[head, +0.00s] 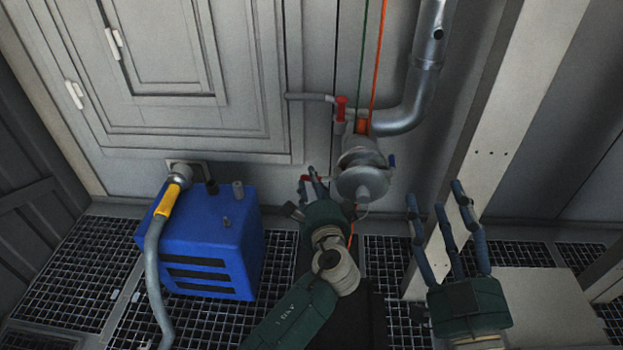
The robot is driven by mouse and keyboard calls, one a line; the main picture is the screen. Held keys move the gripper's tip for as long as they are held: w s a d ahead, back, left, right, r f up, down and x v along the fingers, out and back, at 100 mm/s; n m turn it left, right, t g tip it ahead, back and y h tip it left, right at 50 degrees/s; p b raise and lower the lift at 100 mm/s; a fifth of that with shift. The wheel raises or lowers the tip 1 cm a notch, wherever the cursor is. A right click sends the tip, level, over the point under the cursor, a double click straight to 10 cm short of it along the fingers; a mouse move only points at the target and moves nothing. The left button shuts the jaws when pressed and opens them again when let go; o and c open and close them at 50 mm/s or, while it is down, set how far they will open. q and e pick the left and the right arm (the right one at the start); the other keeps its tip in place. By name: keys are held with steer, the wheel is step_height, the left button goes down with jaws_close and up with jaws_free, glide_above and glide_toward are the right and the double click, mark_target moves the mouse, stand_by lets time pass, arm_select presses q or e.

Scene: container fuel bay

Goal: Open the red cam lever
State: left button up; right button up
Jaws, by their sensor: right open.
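A silver pipe coupling with a round cap (362,182) hangs at the lower end of the metal pipe. A small red lever (306,178) sticks out on its left side. A blue lever (392,160) shows on its right side. My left gripper (314,182) is at the red lever, with its fingers close around or beside it. The fingers partly hide the lever, and I cannot tell whether they touch or grip it. My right gripper (436,205) is open and empty, fingers pointing up, to the right of the coupling and apart from it.
A red valve handle (341,108) sits above the coupling. A blue box (205,240) with a grey hose and yellow sleeve (167,201) stands at left on the grating (75,265). A pale post (500,130) rises at right, behind my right gripper.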

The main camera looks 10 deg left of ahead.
arm_select(q)
steer(key=v, duration=1)
steer(key=shift+s+d+r, duration=0.1)
steer(key=shift+s, duration=0.05)
